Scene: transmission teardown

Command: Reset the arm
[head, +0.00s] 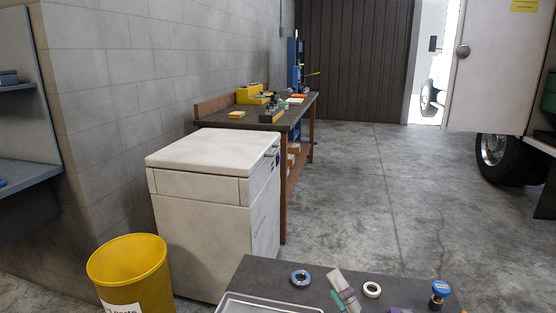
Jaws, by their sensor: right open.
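No arm shows clearly in the head view. My right gripper is open, but its fingertips are hard to make out here and I cannot place them against any object. My left gripper is not in view. A dark work table (262,272) stands at the bottom. On it are a blue-rimmed ring (300,278), a pale ring (372,290), a grey and green flat piece (340,287) and a blue-capped part (440,290). A grey tray (232,299) is cut off by the lower edge.
A yellow bin (128,270) and a white cabinet (200,235) stand left of the table. A workbench (240,122) with tools runs along the wall behind. A truck's wheel (500,158) is at the right. The concrete floor (380,190) between is clear.

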